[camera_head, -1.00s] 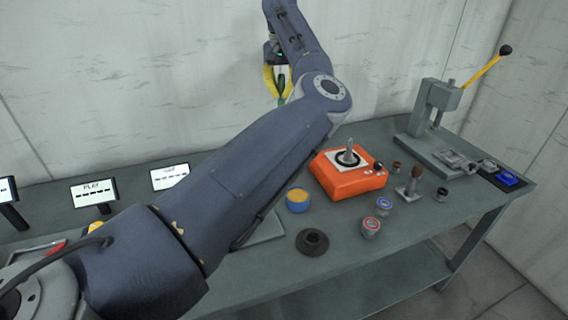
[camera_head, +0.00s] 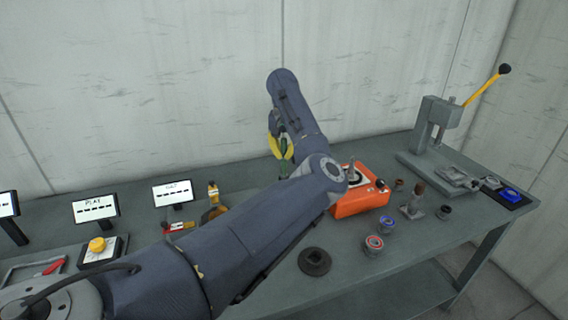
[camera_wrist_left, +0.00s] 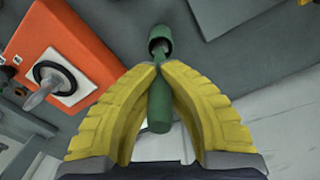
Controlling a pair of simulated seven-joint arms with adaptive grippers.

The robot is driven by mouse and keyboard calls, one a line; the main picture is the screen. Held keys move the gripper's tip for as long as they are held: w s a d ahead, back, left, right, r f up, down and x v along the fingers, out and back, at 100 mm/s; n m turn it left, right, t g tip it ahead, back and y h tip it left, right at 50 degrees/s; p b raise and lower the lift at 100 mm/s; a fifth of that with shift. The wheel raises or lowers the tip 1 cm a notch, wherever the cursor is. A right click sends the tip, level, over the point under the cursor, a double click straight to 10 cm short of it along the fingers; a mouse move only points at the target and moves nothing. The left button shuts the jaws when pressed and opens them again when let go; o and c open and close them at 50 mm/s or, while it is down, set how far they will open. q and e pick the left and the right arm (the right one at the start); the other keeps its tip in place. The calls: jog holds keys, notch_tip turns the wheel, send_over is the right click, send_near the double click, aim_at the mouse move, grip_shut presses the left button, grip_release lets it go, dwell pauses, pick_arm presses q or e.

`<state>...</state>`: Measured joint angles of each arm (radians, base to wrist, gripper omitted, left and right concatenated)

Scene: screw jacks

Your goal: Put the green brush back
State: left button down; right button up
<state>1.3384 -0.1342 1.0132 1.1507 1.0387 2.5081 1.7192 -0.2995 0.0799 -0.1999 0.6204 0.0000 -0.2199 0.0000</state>
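The green brush (camera_wrist_left: 159,105) shows between the two yellow fingers of my left gripper (camera_wrist_left: 158,70) in the left wrist view. The fingertips close together around its narrow part, and the far end with a dark round tip points away from the gripper. In the head view my left gripper (camera_head: 280,147) is above the back of the bench, left of the orange box, and the green brush (camera_head: 283,154) is partly hidden by its fingers. My right gripper is not in view.
An orange box (camera_head: 357,203) with a metal post stands on the bench (camera_head: 420,235). Around it are a dark ring (camera_head: 314,261), small tins (camera_head: 373,245) and a brown-topped piece (camera_head: 417,193). A press (camera_head: 436,120) stands at right, display signs (camera_head: 96,208) at left.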

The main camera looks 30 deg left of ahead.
aim_at(284, 174)
pick_arm(q)
jog(key=shift+f, duration=1.9)
jog(key=c, duration=1.6)
grip_release()
notch_tip(284, 174, up, 12)
jog(key=shift+r, duration=0.1)
